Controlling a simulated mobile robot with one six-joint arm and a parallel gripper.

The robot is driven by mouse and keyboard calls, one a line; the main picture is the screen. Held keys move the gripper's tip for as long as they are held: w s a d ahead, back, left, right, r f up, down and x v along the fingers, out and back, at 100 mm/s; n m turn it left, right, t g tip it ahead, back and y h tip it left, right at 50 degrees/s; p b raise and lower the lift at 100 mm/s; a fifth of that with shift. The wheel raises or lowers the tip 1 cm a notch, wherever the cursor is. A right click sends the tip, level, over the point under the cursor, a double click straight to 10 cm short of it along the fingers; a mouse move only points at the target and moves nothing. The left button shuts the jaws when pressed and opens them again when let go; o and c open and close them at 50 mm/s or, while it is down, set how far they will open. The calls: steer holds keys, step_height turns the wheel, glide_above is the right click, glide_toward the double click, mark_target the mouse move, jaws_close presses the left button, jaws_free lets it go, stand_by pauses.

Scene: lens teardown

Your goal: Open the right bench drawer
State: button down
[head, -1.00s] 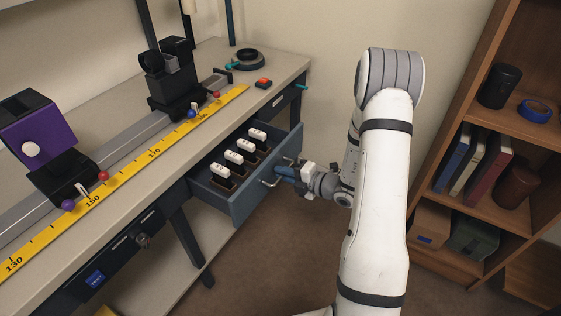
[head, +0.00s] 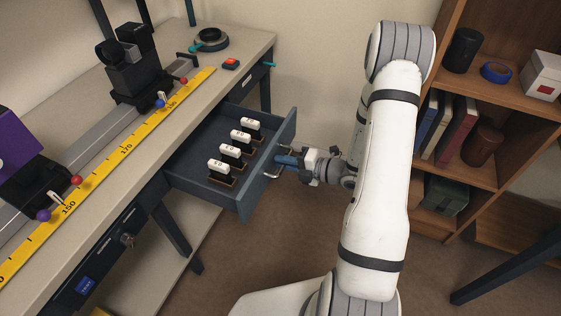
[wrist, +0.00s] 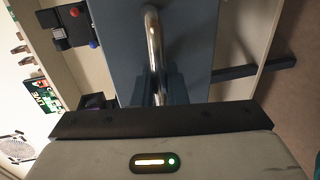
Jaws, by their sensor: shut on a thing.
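The right bench drawer (head: 243,197) stands pulled out from under the bench top in the head view, with several white-topped black blocks (head: 231,152) upright inside it. My gripper (head: 280,162) is at the drawer front, shut on the metal bar handle (head: 270,175). In the wrist view the handle (wrist: 154,45) runs down between my gripper's fingers (wrist: 158,88), against the blue-grey drawer front (wrist: 195,35). The fingers hide part of the handle.
The bench top (head: 190,110) carries a rail, a yellow ruler (head: 130,145) and black lens mounts. A wooden shelf unit (head: 490,170) stands at the right. A dark bar (head: 510,265) shows at lower right.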

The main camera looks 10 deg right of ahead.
steer(key=shift+s+a, duration=0.1)
steer(key=c, duration=1.5)
jaws_free()
steer(key=shift+c, duration=0.2)
steer(key=v, duration=0.8)
steer(key=shift+p, duration=0.45)
